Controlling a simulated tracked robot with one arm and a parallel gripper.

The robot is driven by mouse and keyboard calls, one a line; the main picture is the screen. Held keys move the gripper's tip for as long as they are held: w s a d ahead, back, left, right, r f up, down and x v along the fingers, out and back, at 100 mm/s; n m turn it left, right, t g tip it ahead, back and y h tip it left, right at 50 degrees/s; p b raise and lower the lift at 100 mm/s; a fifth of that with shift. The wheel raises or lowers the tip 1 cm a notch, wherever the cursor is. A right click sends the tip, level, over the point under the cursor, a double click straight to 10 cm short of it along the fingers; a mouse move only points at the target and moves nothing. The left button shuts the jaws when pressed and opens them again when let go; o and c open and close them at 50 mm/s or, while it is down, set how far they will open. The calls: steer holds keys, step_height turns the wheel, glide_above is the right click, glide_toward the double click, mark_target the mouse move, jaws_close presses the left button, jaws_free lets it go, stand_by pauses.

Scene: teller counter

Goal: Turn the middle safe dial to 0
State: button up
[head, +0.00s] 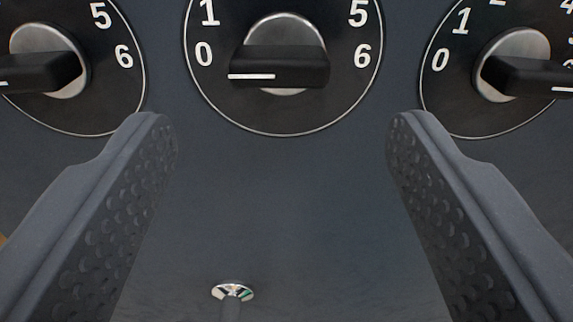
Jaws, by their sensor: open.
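The middle safe dial (283,112) is a black round face with a thin light rim at the top centre. Its numerals 0, 1, 5 and 6 show; its top is cut off by the frame. Its black bar knob (295,66) sits level on a silver hub, with the white pointer line at its left end, pointing left toward the 0 side. The line appears slightly below the 0. My gripper (281,122) is open and empty, its two textured dark fingers wide apart below the dial. Neither finger touches the knob.
A left dial (110,95) has its white line toward the left. A right dial (450,105) has its line toward the right. Both are partly out of frame. A small shiny round fitting (232,292) sits low on the dark, otherwise plain panel (285,200).

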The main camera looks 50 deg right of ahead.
steer(key=v, duration=0.8)
steer(key=shift+s+b, duration=0.15)
steer(key=shift+b, duration=0.25)
steer(key=shift+a, duration=0.2)
